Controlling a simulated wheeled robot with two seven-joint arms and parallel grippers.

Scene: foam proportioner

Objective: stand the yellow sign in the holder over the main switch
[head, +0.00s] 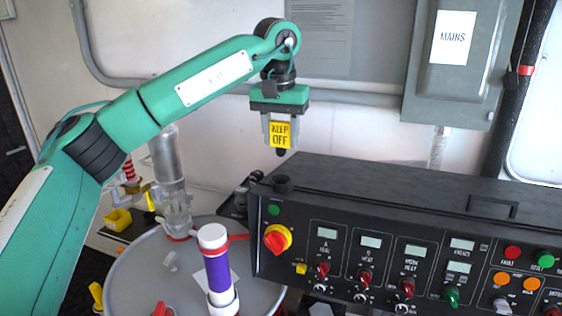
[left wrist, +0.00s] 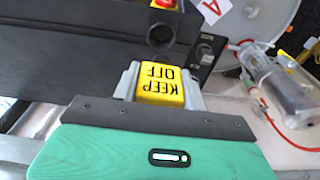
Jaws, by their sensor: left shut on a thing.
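The yellow sign (head: 281,134), lettered KEEP OFF, is held between the fingers of my left gripper (head: 280,143), which is shut on it. In the head view it hangs upright above and behind the console's left end. The left wrist view shows the sign (left wrist: 161,84) between both fingers. The holder (head: 282,184), a short black round socket, stands on the console's top left edge, below the sign. In the left wrist view its open mouth (left wrist: 160,36) looks empty. The main switch (head: 277,239), a red knob on yellow, is on the panel below the holder. My right gripper is out of view.
The black console (head: 400,185) fills the lower right, with displays, knobs and buttons. A grey drum (head: 262,290) with a white and purple cylinder (head: 217,262) stands left of it. A grey MAINS box (head: 455,85) is on the wall. The air above the console's left end is free.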

